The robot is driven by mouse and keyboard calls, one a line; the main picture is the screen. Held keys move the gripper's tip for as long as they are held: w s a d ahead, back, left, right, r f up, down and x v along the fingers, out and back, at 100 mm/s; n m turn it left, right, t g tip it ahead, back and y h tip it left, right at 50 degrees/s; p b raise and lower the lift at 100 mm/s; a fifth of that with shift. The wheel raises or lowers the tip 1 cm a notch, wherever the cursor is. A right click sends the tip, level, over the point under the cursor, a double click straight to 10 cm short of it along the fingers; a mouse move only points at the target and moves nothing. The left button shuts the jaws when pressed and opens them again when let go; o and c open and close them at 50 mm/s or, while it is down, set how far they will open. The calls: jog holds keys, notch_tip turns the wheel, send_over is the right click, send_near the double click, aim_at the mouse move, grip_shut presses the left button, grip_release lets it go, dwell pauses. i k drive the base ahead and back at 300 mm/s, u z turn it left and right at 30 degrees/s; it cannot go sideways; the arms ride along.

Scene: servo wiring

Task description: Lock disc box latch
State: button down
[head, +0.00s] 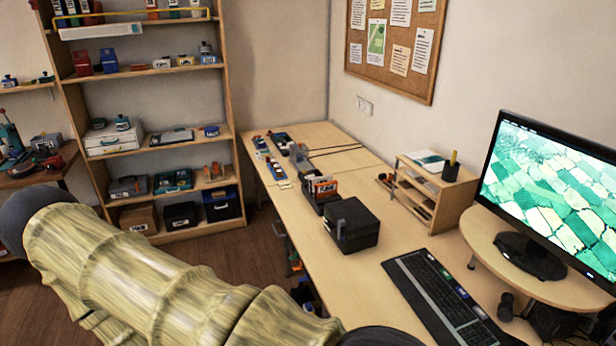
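A black box (351,223) stands on the long wooden desk, left of the keyboard, and looks like the disc box. Its lid appears down. A small greyish part that may be the latch (341,230) shows on its left front face, too small to tell whether it is locked. My arm, with a pale yellow, wood-like cover, crosses the lower left and leaves the picture at the bottom edge. My gripper is not in view.
Behind the box stands a dark holder (322,188) with orange and white items. A keyboard (447,298), a monitor (552,185) on a raised stand and a wooden organizer (432,188) are to the right. A filled shelf unit (150,143) stands at the left. The desk front beside the box is clear.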

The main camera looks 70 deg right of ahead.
aim_at(341, 222)
jog(key=i, duration=1.15)
jog(key=z, duration=3.1)
